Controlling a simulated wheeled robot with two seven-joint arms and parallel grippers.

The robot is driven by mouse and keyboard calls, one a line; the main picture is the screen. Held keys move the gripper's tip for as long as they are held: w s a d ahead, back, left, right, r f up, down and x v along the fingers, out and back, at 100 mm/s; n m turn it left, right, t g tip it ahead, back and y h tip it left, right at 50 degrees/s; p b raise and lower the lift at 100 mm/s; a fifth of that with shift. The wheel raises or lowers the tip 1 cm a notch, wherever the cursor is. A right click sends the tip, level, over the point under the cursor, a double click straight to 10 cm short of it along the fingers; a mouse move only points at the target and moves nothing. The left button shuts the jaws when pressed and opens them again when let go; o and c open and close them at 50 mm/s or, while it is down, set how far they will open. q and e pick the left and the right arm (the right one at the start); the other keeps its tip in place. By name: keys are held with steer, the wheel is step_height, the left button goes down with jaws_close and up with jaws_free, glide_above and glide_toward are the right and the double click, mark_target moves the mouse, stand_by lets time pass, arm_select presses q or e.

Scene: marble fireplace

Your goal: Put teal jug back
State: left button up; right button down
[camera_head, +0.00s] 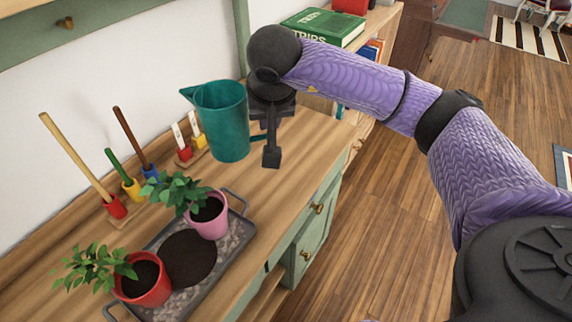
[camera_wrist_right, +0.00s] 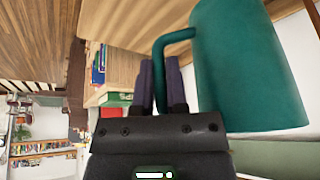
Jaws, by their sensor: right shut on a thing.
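The teal jug (camera_head: 222,122) is upright over the back part of the wooden bench, its spout toward the left. I cannot tell whether its base touches the bench top. My right gripper (camera_head: 267,140) is at the jug's right side, shut on its handle. In the right wrist view, the jug (camera_wrist_right: 248,65) fills the upper right, and its handle reaches between the dark fingers of my gripper (camera_wrist_right: 160,82). My left gripper is out of view.
A grey tray (camera_head: 222,262) on the bench holds a pink pot (camera_head: 208,222), a red pot (camera_head: 146,285) and dark soil. Several coloured tools in small cups (camera_head: 117,208) stand along the wall. A green book (camera_head: 322,27) lies on a shelf behind my right arm.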

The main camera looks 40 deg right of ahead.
steer(key=w+d+f+m+g+h+b, duration=0.1)
steer(key=w+d+f+m+g+b, duration=0.3)
steer(key=d+f+b, duration=0.6)
steer(key=f, duration=0.2)
steer(key=d+f+m+t, duration=0.1)
steer(key=f, duration=0.2)
steer(key=d+f+t+b, duration=0.1)
steer(key=f, duration=0.1)
steer(key=shift+s+f+h, duration=0.3)
steer(key=shift+s+f, duration=0.05)
steer(key=shift+f, duration=0.05)
steer(key=shift+r, duration=0.1)
steer(key=c, duration=0.7)
jaws_free()
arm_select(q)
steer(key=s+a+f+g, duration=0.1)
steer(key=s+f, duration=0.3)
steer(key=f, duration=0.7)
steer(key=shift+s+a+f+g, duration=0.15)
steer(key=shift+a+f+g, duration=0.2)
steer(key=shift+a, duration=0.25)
arm_select(e)
steer(key=shift+o, duration=0.2)
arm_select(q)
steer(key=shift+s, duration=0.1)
